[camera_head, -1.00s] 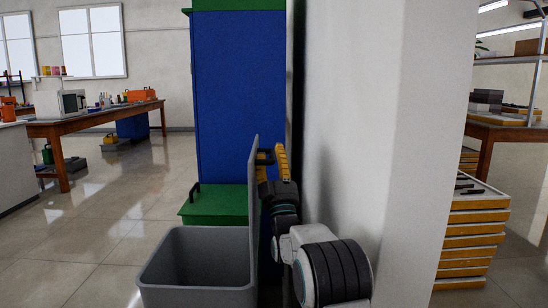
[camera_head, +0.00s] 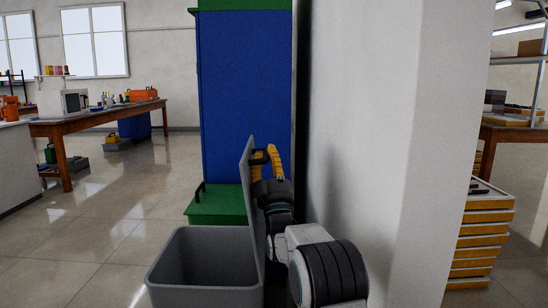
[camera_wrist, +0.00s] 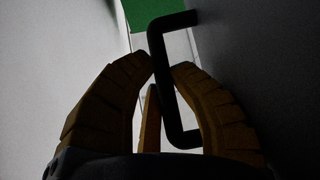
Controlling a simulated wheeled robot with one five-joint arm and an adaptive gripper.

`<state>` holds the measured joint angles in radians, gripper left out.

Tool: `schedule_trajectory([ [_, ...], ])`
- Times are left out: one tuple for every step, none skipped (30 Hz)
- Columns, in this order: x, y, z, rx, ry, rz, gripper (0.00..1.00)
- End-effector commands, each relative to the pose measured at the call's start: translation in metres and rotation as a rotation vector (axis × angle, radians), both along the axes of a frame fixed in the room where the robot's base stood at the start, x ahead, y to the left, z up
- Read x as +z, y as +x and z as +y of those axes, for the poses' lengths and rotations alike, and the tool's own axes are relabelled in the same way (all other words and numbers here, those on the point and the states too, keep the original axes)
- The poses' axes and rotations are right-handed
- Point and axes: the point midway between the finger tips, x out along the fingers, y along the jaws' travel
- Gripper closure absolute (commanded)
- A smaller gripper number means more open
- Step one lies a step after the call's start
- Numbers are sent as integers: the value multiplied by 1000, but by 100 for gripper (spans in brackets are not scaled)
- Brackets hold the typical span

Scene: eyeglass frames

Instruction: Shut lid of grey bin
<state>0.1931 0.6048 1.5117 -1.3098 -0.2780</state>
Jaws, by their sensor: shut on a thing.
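The grey bin (camera_head: 205,294) stands at the bottom centre of the head view, its top open. Its grey lid (camera_head: 252,215) stands nearly upright along the bin's right side, its top leaning slightly left over the opening. A black handle (camera_head: 259,157) is near the lid's top; it shows as a dark bracket (camera_wrist: 156,62) in the wrist view. My gripper (camera_head: 267,153) is on the lid's right side, its yellow fingers (camera_wrist: 163,66) shut on the handle. The lid's face is the dark surface (camera_wrist: 275,70) at right in the wrist view. The lid hides part of my fingers in the head view.
A white pillar (camera_head: 375,120) stands close to the right of my arm. The tiled floor left of the bin is clear. A stack of yellow-edged drawers (camera_head: 484,235) is at right.

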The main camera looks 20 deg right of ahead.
Motion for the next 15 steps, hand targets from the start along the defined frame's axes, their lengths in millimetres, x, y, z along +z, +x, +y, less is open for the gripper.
schedule_trajectory([
  [3, -1, 0, 1, -1, -5, 100],
  [3, -1, 0, 0, 0, -5, 100],
  [3, -1, 0, 0, 0, -5, 100],
  [3, -1, 0, 0, 0, -5, 100],
  [3, -1, 0, 1, 0, -6, 100],
  [3, -1, 0, 1, 0, -6, 100],
  [4, -1, 0, -1, 0, -7, 79],
  [4, -1, -1, -1, 0, -7, 76],
  [4, -1, -1, -1, 0, -7, 73],
  [3, -1, -1, -1, 0, -7, 70],
  [3, -1, -1, 0, -1, -6, 67],
  [3, -1, -1, 0, -1, -5, 66],
  [3, -1, 0, 0, -1, -5, 66],
  [3, -1, 0, 0, -1, -5, 66],
  [2, -1, 0, -1, 0, -4, 66],
])
